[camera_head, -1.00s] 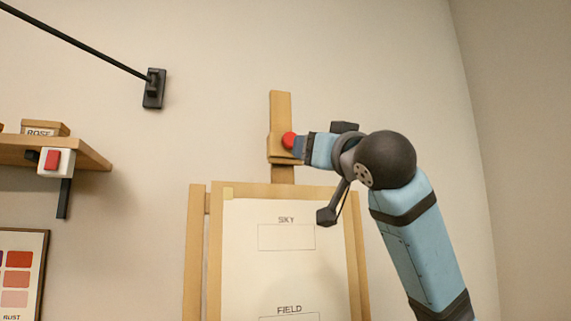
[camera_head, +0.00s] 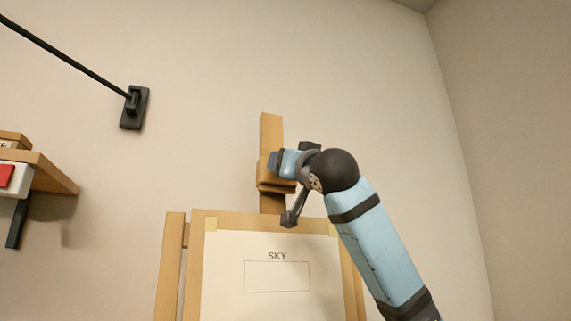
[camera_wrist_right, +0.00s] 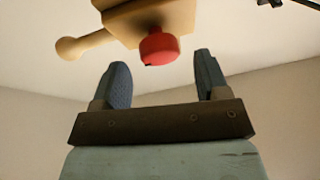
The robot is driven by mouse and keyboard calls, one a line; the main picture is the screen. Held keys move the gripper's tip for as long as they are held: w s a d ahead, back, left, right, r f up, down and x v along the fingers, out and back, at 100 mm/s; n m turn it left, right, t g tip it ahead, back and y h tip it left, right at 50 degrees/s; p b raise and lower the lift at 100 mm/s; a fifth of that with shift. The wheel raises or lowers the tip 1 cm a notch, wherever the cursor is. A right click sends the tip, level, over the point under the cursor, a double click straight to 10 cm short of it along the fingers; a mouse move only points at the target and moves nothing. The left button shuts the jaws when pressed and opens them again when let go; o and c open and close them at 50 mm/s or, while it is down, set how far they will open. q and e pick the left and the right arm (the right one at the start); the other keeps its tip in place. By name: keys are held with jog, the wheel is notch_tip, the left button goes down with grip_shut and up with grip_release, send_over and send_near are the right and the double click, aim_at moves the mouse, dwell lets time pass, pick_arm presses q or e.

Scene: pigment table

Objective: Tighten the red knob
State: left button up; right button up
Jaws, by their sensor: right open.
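The red knob (camera_wrist_right: 160,46) sits on the wooden clamp block of the easel, which shows at the top of the right wrist view (camera_wrist_right: 150,18). My right gripper (camera_wrist_right: 160,62) is open, with one finger either side of the knob's line and the knob just beyond the fingertips, apart from both. In the head view my right gripper (camera_head: 273,162) is in front of the easel's upright post (camera_head: 270,128) and hides the knob. The clamp block (camera_head: 274,186) shows below it. My left gripper is out of view.
The easel frame (camera_head: 174,265) holds a white sheet (camera_head: 225,265) marked SKY below the clamp. A wooden shelf (camera_head: 52,178) with a red switch (camera_head: 5,175) on a white box is at far left. A black wall bracket (camera_head: 134,108) is upper left. The wall at right is bare.

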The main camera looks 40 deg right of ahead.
jog(key=shift+x, duration=1.35)
jog(key=c, duration=0.9)
